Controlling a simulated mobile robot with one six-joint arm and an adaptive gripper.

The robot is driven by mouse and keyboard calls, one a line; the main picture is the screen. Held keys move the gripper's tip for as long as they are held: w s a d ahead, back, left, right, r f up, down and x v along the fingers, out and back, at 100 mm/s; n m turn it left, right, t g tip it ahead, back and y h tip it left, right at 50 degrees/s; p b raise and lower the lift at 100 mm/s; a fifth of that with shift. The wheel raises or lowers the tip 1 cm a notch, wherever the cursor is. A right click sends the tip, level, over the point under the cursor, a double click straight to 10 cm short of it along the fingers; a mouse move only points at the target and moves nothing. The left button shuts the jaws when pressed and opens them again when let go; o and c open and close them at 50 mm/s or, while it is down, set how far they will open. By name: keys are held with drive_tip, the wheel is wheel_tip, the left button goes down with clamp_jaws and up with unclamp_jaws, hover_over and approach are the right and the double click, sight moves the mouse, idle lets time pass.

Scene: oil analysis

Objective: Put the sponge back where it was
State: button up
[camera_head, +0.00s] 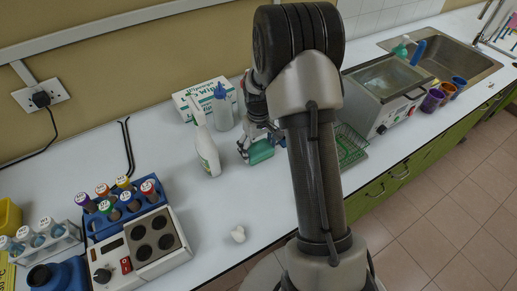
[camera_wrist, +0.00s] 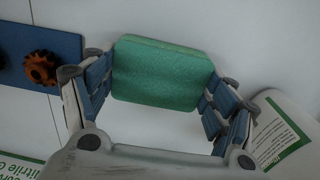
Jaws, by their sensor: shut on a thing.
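The green sponge (camera_wrist: 158,74) is held between the two blue-padded fingers of my gripper (camera_wrist: 157,76) in the wrist view. It is gripped at its left and right ends. In the head view the sponge (camera_head: 260,151) shows low over the white counter, just right of the white spray bottle (camera_head: 207,152). My gripper (camera_head: 259,146) is there partly hidden behind my arm. I cannot tell whether the sponge touches the counter.
A squeeze bottle (camera_head: 222,108) and a glove box (camera_head: 204,98) stand behind the sponge. A green rack (camera_head: 351,147) and a steel bath (camera_head: 385,90) are to the right. A white lump (camera_head: 238,234) lies nearer. The counter (camera_head: 205,207) in front is mostly clear.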

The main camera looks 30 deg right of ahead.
drive_tip(key=shift+f, duration=0.1)
drive_tip(key=o, duration=0.9)
drive_tip(key=shift+o, duration=0.2)
wheel_tip(320, 180, up, 12)
drive_tip(key=p, duration=0.3)
wheel_tip(320, 180, up, 10)
drive_tip(key=t, duration=0.1)
hover_over(259, 149)
drive_tip(key=s+a, duration=0.4)
drive_tip(key=a, duration=0.1)
drive_tip(key=s+a+r+t, duration=0.1)
drive_tip(key=s+a+r, duration=0.1)
drive_tip(key=s, duration=0.5)
drive_tip(key=s+a+r+t, duration=0.1)
drive_tip(key=s+a+r, duration=0.2)
drive_tip(key=s, duration=0.4)
drive_tip(key=s+a+r+t, duration=0.1)
drive_tip(key=s+a+r, duration=0.2)
drive_tip(key=s, duration=0.4)
drive_tip(key=shift+s+a+t, duration=0.3)
drive_tip(key=shift+s+a, duration=0.05)
drive_tip(key=shift+a, duration=0.3)
